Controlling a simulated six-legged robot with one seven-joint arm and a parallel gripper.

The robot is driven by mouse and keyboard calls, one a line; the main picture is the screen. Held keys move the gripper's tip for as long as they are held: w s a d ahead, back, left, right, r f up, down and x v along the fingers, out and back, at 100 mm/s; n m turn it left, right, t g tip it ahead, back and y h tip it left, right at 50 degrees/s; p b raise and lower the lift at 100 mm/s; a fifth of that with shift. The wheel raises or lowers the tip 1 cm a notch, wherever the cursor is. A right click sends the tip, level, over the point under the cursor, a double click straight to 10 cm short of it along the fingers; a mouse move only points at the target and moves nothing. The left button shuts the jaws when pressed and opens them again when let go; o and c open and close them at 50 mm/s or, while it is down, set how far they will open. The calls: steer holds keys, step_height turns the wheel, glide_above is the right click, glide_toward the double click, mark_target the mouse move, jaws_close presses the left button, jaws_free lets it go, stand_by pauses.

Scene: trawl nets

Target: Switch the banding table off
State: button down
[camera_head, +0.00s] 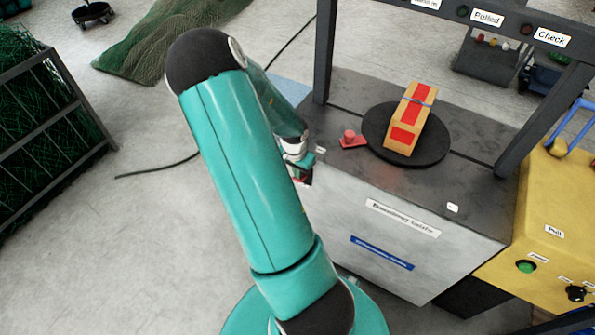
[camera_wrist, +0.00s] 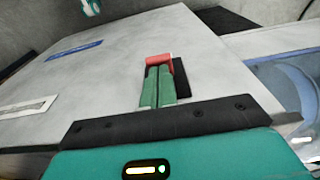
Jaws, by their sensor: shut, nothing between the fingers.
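The banding table (camera_head: 375,215) is a grey cabinet with a dark top, and its pale labelled side also fills the wrist view (camera_wrist: 105,70). In the wrist view a red switch piece (camera_wrist: 158,59) shows beside a black plate (camera_wrist: 181,78) on that side. My gripper (camera_wrist: 158,70) has its two green fingers together and empty, with the tips right at the red piece. I cannot tell whether they press on it. In the head view my gripper (camera_head: 306,176) is at the table's left edge, mostly hidden behind my arm. The switch's position is unclear.
On the tabletop a black turntable (camera_head: 440,150) bears an orange and red box (camera_head: 409,118). A small red knob piece (camera_head: 351,138) lies left of it. A dark frame (camera_head: 325,50) rises over the table. A yellow cabinet (camera_head: 545,225) stands right.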

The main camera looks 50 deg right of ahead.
mark_target(296, 179)
steer(key=shift+a+f, duration=0.1)
steer(key=shift+a, duration=0.05)
stand_by(0.4)
steer(key=shift+s+a+f+h, duration=0.1)
steer(key=shift+a+f+h, duration=0.25)
steer(key=shift+h, duration=0.45)
steer(key=shift+a+f+h, duration=0.2)
steer(key=shift+a+h, duration=0.1)
steer(key=shift+h, duration=0.5)
steer(key=f+h, duration=0.1)
steer(key=h, duration=0.1)
steer(key=a+f+h, duration=0.1)
steer(key=shift+t+h, duration=0.3)
steer(key=shift+h, duration=0.1)
steer(key=shift+a, duration=0.1)
steer(key=shift+r, duration=0.8)
steer(key=shift+r, duration=0.15)
